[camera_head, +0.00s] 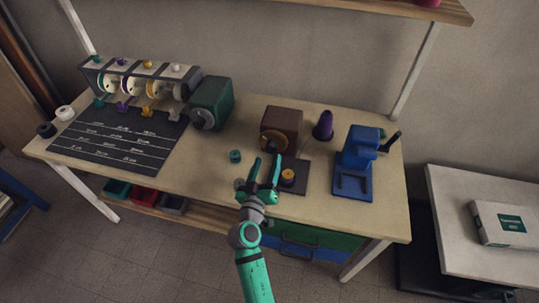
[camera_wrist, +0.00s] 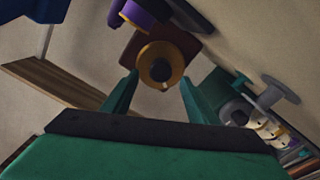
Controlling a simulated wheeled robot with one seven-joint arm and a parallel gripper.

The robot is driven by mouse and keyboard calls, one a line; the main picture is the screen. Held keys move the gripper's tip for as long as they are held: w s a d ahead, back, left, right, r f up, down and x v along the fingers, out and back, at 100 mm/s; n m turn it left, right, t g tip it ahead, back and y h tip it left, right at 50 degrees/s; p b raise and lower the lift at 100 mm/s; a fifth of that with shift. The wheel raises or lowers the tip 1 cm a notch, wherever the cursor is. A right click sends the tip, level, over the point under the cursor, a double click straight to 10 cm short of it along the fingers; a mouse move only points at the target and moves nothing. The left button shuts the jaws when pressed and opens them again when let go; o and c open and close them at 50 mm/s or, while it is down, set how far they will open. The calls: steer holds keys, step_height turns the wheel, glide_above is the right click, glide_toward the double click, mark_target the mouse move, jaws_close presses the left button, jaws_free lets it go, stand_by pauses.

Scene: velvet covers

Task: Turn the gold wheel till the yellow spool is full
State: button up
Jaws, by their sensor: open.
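The gold wheel (camera_head: 270,145) is on the front face of a brown box (camera_head: 287,124) towards the right of the bench. In the wrist view the gold wheel (camera_wrist: 175,54) faces me, with a dark round hub at its middle. My gripper (camera_head: 267,158) is open and empty, pointing at the wheel; its fingers (camera_wrist: 157,85) stand either side of the wheel's lower part in the picture, and I cannot tell whether they touch it. A small yellow, dark-centred spool-like piece (camera_head: 288,173) sits on a dark plate right of my gripper. How full it is cannot be told.
A purple cone (camera_head: 323,126) and a blue press (camera_head: 355,160) stand to the right. A green box with a grey wheel (camera_head: 210,103) and a rack of spools (camera_head: 138,75) stand to the left. A small teal piece (camera_head: 235,156) lies left of my gripper.

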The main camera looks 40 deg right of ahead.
steer(key=shift+v, duration=2.7)
steer(key=shift+w, duration=0.1)
